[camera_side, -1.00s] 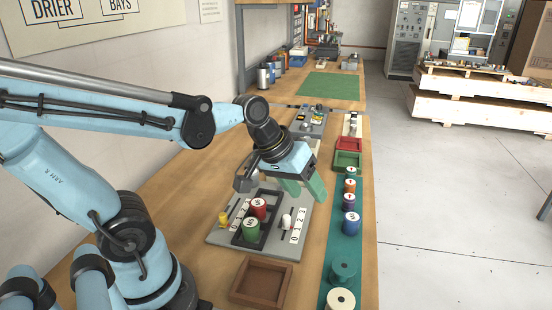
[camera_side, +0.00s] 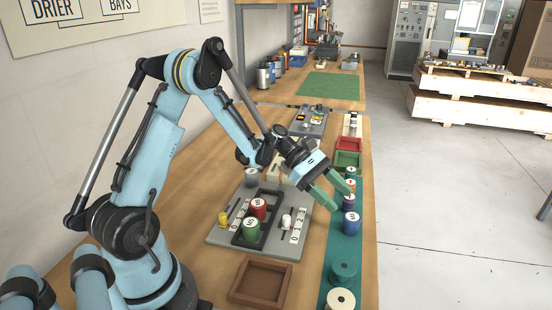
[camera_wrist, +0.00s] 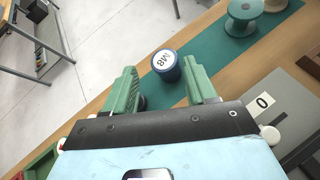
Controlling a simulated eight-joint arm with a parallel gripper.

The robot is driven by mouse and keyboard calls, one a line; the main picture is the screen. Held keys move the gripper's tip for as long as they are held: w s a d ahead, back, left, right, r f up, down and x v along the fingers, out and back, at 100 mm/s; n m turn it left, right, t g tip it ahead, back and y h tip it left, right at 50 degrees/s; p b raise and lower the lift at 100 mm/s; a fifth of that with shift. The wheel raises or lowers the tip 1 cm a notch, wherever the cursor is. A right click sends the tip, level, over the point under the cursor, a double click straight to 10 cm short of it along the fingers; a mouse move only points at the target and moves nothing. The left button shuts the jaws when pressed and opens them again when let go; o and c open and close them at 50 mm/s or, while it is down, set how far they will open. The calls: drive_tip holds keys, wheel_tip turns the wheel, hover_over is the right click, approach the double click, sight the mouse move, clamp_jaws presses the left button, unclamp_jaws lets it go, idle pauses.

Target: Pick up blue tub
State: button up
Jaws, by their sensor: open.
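The blue tub (camera_side: 351,224) stands upright on the teal strip, its white lid facing up. It is the nearest in a row of tubs. In the wrist view the blue tub (camera_wrist: 165,68) carries the mark M8 and appears between the green fingertips and slightly beyond them. My gripper (camera_side: 340,199) is open and empty. It reaches down over the row from the left, just behind the blue tub, close to the purple tub (camera_side: 348,202). In the wrist view my gripper (camera_wrist: 160,74) has its fingers spread wide. Whether a finger touches a tub, I cannot tell.
An orange tub (camera_side: 350,185) stands farther back in the row. Teal (camera_side: 343,271) and cream (camera_side: 340,299) spools stand nearer the front. A grey board (camera_side: 220,235) at left holds red and green tubs in a black frame. An empty brown tray (camera_side: 262,281) lies in front.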

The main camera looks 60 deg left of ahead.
sight(351, 221)
drive_tip(key=shift+a+f+n+h, duration=0.6)
drive_tip(key=shift+f+n+h, duration=0.15)
drive_tip(key=shift+f, duration=0.3)
drive_tip(key=shift+x, duration=1.2)
drive_tip(key=x, duration=0.2)
drive_tip(key=f+x, duration=0.1)
drive_tip(key=x, duration=0.2)
drive_tip(key=shift+s+a, duration=0.1)
drive_tip(key=shift+s, duration=0.1)
drive_tip(key=c, duration=0.8)
drive_tip(key=shift+r, duration=0.2)
